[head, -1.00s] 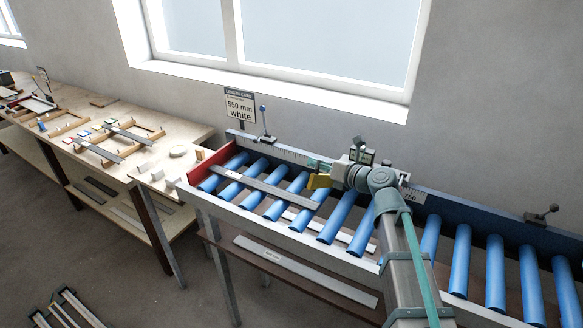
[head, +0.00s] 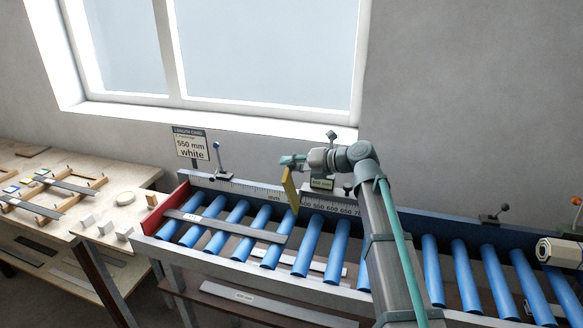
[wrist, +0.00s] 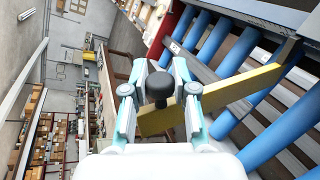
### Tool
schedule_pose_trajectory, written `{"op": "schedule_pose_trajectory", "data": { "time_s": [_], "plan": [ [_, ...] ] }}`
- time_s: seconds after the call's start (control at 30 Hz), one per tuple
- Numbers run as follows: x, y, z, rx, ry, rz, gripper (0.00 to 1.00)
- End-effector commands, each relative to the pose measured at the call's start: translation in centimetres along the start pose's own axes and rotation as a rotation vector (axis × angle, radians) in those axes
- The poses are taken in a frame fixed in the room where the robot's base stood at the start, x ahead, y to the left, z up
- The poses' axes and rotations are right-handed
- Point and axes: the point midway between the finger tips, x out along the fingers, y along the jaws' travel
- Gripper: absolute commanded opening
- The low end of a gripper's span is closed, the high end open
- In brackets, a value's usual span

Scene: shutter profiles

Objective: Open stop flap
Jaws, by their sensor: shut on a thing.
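The yellow stop flap (head: 290,189) stands tilted up above the blue rollers at the rear rail. In the wrist view the flap (wrist: 240,88) runs as a long yellow bar from my fingers towards the upper right. My gripper (wrist: 160,74) is shut on the black knob (wrist: 160,90) at the flap's near end. In the head view my gripper (head: 291,160) is at the flap's upper end, and the knob is hidden there. A grey profile (head: 228,226) lies along the rollers, its left end near the red end plate (head: 164,209).
A scale (head: 249,190) runs along the rear rail. A card reading "550 mm white" (head: 191,144) and a blue-knobbed lever (head: 217,155) stand behind the left end. A wooden bench (head: 130,190) with parts stands at left. Rollers (head: 462,262) continue right, with a hexagonal-ended thing (head: 545,250) there.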

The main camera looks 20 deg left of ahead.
Motion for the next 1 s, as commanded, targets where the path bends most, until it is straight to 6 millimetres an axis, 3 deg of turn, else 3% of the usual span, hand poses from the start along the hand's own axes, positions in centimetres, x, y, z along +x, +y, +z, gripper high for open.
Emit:
{"op": "schedule_pose_trajectory", "data": {
  "time_s": [0.23,0.27,0.4,0.77,1.0],
  "plan": [
    [0.0,0.0,0.0,0.0,0.0,-0.001,0.0],
    [0.0,0.0,0.0,-0.001,0.0,-0.001,0.3],
    [0.0,0.0,0.0,-0.001,-0.001,-0.001,0.51],
    [-0.3,0.0,0.0,-0.001,-0.001,-0.001,0.51],
    [-3.2,-0.1,-0.1,-0.001,-0.003,-0.002,0.51]
  ]
}}
